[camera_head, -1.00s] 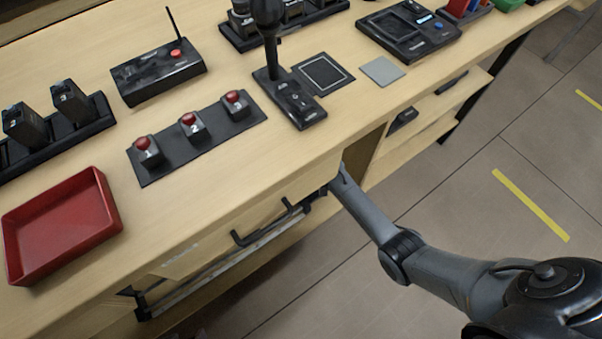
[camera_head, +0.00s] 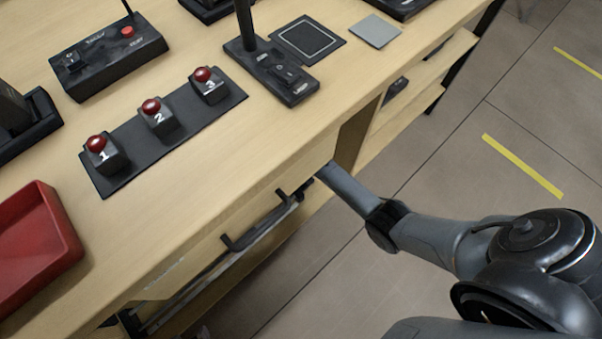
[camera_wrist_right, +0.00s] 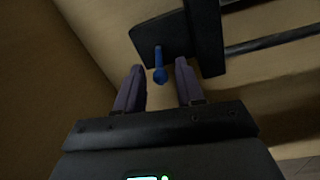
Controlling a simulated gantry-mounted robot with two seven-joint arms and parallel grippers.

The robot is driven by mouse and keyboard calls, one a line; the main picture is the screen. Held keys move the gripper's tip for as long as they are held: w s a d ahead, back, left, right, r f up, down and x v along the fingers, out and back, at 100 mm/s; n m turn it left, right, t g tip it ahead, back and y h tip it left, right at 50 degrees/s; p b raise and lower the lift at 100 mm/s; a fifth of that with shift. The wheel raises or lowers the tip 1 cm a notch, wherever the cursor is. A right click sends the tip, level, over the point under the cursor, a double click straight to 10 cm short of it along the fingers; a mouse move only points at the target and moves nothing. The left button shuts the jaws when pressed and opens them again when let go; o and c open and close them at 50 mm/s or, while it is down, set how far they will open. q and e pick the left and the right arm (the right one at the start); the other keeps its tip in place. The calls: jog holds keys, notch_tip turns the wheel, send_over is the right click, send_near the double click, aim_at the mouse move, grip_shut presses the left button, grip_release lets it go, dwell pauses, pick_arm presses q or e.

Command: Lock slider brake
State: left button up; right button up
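In the right wrist view a small blue lever with a rounded end (camera_wrist_right: 160,74) sticks out from a dark block (camera_wrist_right: 148,38). A black bracket (camera_wrist_right: 206,38) stands beside the block, and a dark rail (camera_wrist_right: 270,42) runs off to the right. My right gripper (camera_wrist_right: 160,66) is open, with one finger on each side of the blue lever and visible gaps to it. In the head view my right arm reaches in at the desk's front edge, and its gripper and the lever are hidden there. My left gripper is in neither view.
A black handle-like bar (camera_head: 258,225) is mounted along the desk's front. On the desktop (camera_head: 215,160) are a red tray (camera_head: 62,232), a strip with three red buttons (camera_head: 125,178), a black radio-like box (camera_head: 108,55) and a black stand (camera_head: 290,82). Floor lies open at right.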

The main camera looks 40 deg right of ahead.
jog(key=shift+s+d+f+b, duration=0.1)
jog(key=shift+s+f+b, duration=0.05)
jog(key=shift+f, duration=0.3)
jog(key=shift+s+f+b, duration=0.1)
jog(key=shift+f+b, duration=0.05)
jog(key=shift+f, duration=0.25)
jog(key=shift+w, duration=0.1)
jog(key=shift+c, duration=0.8)
grip_shut()
jog(key=shift+r, duration=0.1)
